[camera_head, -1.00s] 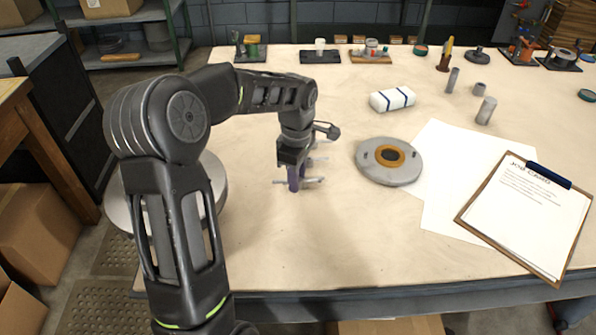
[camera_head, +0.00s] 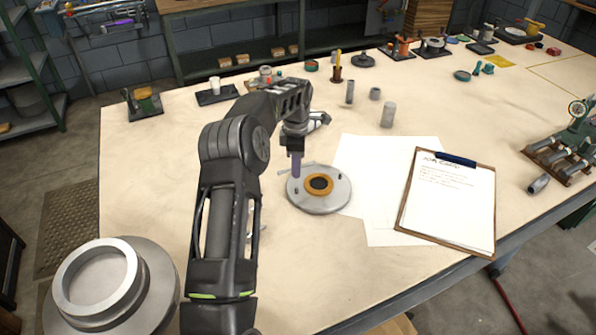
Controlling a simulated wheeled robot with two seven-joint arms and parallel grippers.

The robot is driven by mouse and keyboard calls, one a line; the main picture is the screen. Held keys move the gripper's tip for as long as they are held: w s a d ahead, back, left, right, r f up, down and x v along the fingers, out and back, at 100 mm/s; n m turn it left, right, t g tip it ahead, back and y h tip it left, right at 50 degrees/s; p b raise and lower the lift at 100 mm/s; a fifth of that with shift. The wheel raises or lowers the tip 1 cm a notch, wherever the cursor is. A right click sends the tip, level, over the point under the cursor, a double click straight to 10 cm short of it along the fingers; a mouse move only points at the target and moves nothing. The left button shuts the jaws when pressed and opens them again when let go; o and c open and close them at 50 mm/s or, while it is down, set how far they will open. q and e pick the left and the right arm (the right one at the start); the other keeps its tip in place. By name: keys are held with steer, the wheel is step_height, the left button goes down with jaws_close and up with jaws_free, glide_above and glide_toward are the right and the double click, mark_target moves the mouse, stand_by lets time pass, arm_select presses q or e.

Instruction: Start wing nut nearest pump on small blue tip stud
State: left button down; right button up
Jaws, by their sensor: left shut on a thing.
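A grey round casing plate (camera_head: 335,203) with an orange ring (camera_head: 331,186) around its dark centre lies on the table. Short studs stand on its rim, but a blue tip cannot be made out. My left gripper (camera_head: 296,160) is above the plate's back left edge, pointing down. It is shut on a wing nut (camera_head: 283,171), whose light grey wings stick out to both sides below a purple part. I cannot tell whether the nut touches a stud. More light grey wing-nut pieces (camera_head: 256,234) lie partly hidden behind my left arm. My right gripper is not in view.
White paper (camera_head: 385,235) and a clipboard (camera_head: 408,212) lie right of the plate. Grey cylinders (camera_head: 387,117) stand behind. A green machine (camera_head: 577,135) is at the far right. A large grey round body (camera_head: 150,285) stands at lower left. Bare table lies in front of the plate.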

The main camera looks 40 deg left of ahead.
arm_select(q)
steer(key=shift+f, duration=0.1)
steer(key=shift+f+b, duration=1.45)
steer(key=shift+f, duration=1.15)
steer(key=shift+f+b, duration=0.4)
steer(key=shift+f, duration=0.15)
